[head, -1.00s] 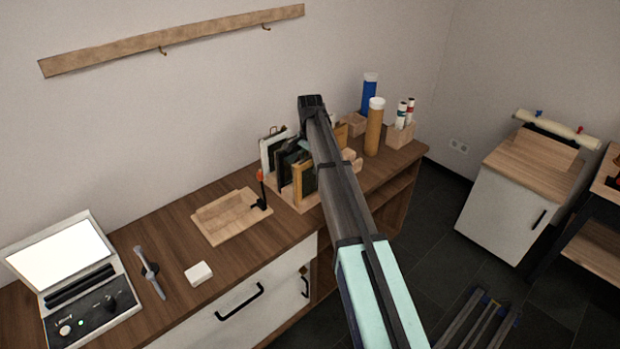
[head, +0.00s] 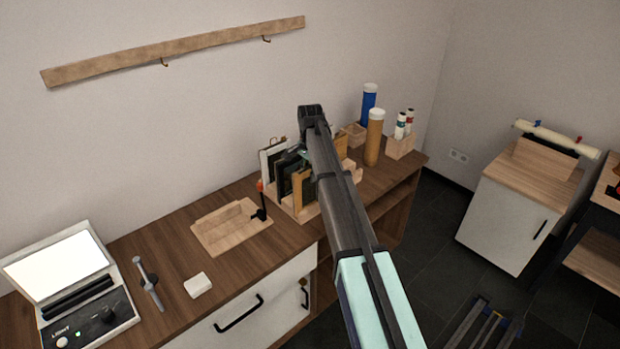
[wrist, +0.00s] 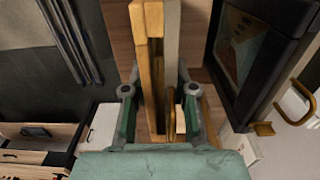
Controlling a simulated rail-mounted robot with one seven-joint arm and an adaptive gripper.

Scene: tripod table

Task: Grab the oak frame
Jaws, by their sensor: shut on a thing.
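The oak frame (head: 304,191) is a light wooden frame standing upright at the front of a wooden rack (head: 300,215) on the workbench. In the wrist view it is seen edge-on (wrist: 149,55). My gripper (wrist: 160,90) has one green finger on each side of the frame's edge and is shut on it. In the head view my arm hides most of the gripper. I cannot tell whether the frame's bottom is still seated in the rack.
A dark frame (head: 286,170) and a white frame (head: 267,158) stand close by in the rack. An ochre tube (head: 374,138) and a blue tube (head: 367,104) stand to the right. A wooden tray (head: 230,228) lies left, with bare bench beyond it.

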